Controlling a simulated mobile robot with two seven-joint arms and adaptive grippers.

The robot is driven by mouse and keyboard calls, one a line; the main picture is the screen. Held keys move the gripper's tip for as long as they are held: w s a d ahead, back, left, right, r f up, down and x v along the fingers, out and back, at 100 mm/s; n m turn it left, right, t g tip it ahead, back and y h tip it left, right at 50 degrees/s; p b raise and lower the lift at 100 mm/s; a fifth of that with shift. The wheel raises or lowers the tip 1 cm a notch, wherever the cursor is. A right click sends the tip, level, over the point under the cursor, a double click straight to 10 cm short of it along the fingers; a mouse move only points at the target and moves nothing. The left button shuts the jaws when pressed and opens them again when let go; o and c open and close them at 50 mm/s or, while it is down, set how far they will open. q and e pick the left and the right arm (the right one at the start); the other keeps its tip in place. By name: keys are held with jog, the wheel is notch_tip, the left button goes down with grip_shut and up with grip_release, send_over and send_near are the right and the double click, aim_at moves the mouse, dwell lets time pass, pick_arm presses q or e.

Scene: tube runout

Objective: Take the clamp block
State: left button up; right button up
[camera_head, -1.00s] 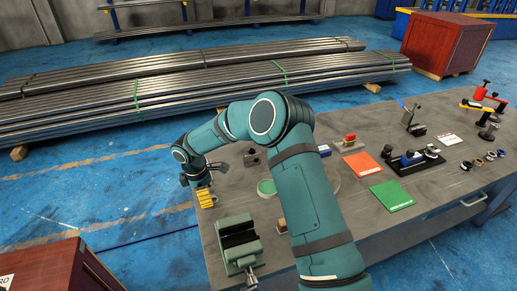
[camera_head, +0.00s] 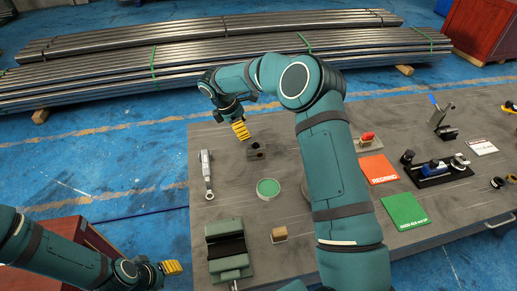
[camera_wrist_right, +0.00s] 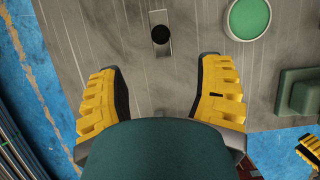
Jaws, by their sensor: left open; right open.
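A dark grey block (camera_head: 256,150) with round openings, which looks like the clamp block, sits on the grey bench near its far edge. In the right wrist view a dark round opening, apparently of this block (camera_wrist_right: 160,34), shows ahead of the fingers. My right gripper (camera_head: 240,130) is beside the block on its far left side in the head view. Its yellow fingers also show in the right wrist view (camera_wrist_right: 155,95), spread apart with nothing between them. My left gripper (camera_head: 172,267) is open, off the bench's left edge, near the vise.
Red (camera_head: 378,168) and green (camera_head: 405,209) mats lie right. Pipe stacks (camera_head: 200,50) lie beyond the bench.

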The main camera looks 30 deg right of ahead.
aim_at(255, 146)
jog(key=x, duration=1.3)
jog(key=shift+s+d, duration=0.1)
jog(key=shift+s, duration=0.05)
grip_shut()
